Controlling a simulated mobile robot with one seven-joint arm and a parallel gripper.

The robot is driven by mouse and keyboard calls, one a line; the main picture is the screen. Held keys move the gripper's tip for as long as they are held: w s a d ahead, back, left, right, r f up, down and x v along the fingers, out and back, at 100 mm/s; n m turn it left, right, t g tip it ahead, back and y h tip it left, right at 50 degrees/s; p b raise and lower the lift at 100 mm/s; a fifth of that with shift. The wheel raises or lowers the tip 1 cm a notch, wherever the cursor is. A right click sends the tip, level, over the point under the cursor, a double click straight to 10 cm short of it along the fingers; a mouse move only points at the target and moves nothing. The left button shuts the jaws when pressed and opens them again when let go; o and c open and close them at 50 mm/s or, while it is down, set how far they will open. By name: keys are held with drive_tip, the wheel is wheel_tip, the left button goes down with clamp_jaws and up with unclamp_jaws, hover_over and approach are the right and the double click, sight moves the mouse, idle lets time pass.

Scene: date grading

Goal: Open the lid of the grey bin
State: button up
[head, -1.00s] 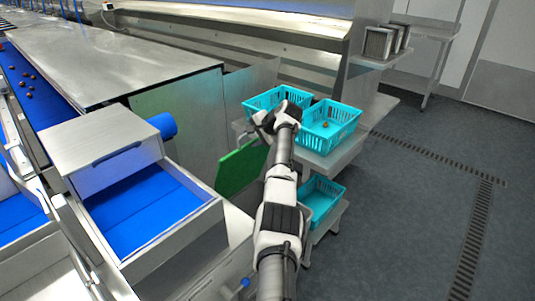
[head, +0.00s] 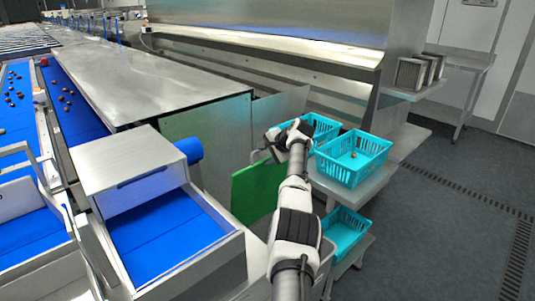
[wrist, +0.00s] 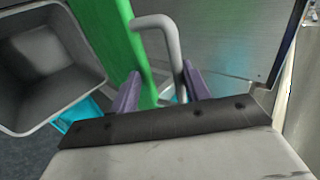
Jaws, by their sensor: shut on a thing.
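The grey bin (wrist: 62,42) shows its open mouth and empty-looking inside at the left of the wrist view. Its green lid (wrist: 122,32) is raised and seen nearly edge-on there; in the head view it stands steeply as a green panel (head: 257,187) left of my arm. A grey bar handle (wrist: 158,22) sits on the lid. My gripper (wrist: 162,88), with purple fingers, is shut on this handle. It also shows in the head view (head: 288,135), beside the turquoise baskets. In the head view my arm hides most of the bin.
Turquoise baskets stand on a steel shelf behind my gripper, one (head: 352,170) holding a small date. Another basket (head: 345,235) sits lower. A steel cabinet (head: 212,122) and a blue-lined tray (head: 165,232) are left. The floor (head: 430,240) at right is clear.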

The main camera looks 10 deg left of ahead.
drive_tip(key=o, duration=0.7)
drive_tip(key=shift+s+a+f, duration=0.2)
drive_tip(key=shift+f, duration=0.6)
drive_tip(key=shift+c, duration=0.6)
drive_tip(key=shift+d, duration=0.1)
drive_tip(key=r+b+v, duration=0.1)
drive_tip(key=b+v, duration=0.2)
drive_tip(key=v, duration=1.1)
drive_tip(key=shift+w+b, duration=0.3)
drive_tip(key=shift+r, duration=0.1)
